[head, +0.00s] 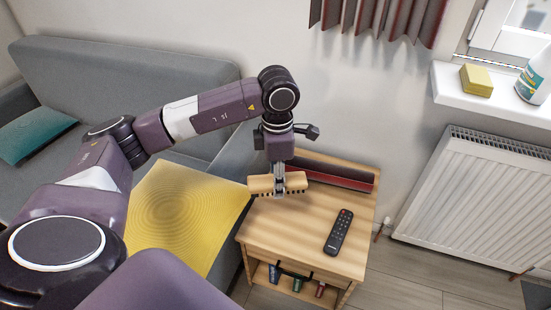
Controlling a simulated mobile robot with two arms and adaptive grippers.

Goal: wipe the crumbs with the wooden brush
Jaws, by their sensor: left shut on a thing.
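My left gripper (280,178) is shut on the wooden brush (262,184), near the left back part of the small wooden table (280,231). The brush is light wood with dark bristles along its lower edge. It is held level, bristles down, over or on the tabletop; I cannot tell whether the bristles touch it. No crumbs can be made out on the table. My right gripper is not in view.
A black remote (338,232) lies on the table's right half. A dark red long object (335,175) lies along the back edge. A yellow cushion (182,213) on the grey sofa (120,85) borders the table's left. A radiator (480,190) stands at right.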

